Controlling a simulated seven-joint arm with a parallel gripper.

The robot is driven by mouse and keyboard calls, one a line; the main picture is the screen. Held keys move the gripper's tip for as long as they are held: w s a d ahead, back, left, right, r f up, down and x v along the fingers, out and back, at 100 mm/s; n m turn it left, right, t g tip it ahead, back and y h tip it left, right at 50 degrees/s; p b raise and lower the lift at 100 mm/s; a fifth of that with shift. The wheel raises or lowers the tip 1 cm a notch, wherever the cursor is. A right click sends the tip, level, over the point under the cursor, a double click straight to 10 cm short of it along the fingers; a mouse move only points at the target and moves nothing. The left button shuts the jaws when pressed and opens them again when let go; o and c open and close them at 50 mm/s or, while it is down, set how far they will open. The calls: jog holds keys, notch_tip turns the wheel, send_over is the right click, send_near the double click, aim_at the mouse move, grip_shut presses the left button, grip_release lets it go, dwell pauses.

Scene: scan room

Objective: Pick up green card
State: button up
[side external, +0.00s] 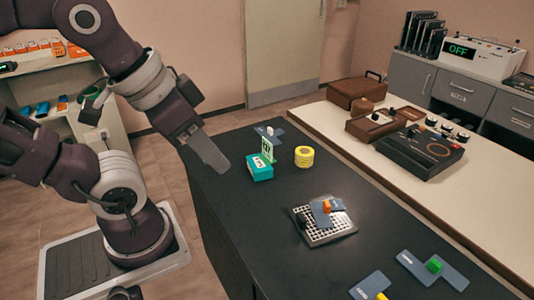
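A green upright card-like piece (267,150) with a pale marking stands just behind a teal box (260,168) on the black table. I cannot tell whether the two touch. A small green block (435,265) sits on a blue-grey plate at the table's lower right. My gripper (218,164) is above the table's left edge, pointing down and right. It is to the left of the green piece and apart from it. Its fingers are seen from the side, so their opening is hidden, and I see nothing held.
A yellow tape roll (304,157) stands right of the green piece. A blue-grey plate (270,132) lies behind it. A perforated metal tray (323,228) holds a blue-grey plate with an orange block (326,206). The black table (225,205) is clear at front left.

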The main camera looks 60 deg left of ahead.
aim_at(263, 150)
jog(key=w+a+f+m+g+y, duration=0.3)
jog(key=w+a+f+m+y, duration=0.15)
jog(key=w+a, duration=0.4)
jog(key=w+a+f+m+g+y, duration=0.35)
jog(key=w+a+f, duration=0.2)
jog(key=w, duration=0.55)
jog(key=w+a+f+m+y, duration=0.2)
jog(key=w+a+f+m, duration=0.1)
jog(key=f, duration=0.2)
jog(key=w+a+f+m+y, duration=0.2)
jog(key=w+a+f+m, duration=0.1)
jog(key=f, duration=0.3)
jog(key=w+a+f+m+t+y, duration=0.1)
jog(key=w+a+f+m+y, duration=0.1)
jog(key=f, duration=0.4)
jog(key=shift+w+a+m+y, duration=0.3)
jog(key=shift+w+a+m, duration=0.25)
jog(key=shift+m, duration=0.45)
jog(key=x, duration=0.6)
jog(key=shift+s+a, duration=0.15)
jog(key=shift+s, duration=0.05)
jog(key=shift+a, duration=0.25)
grip_shut()
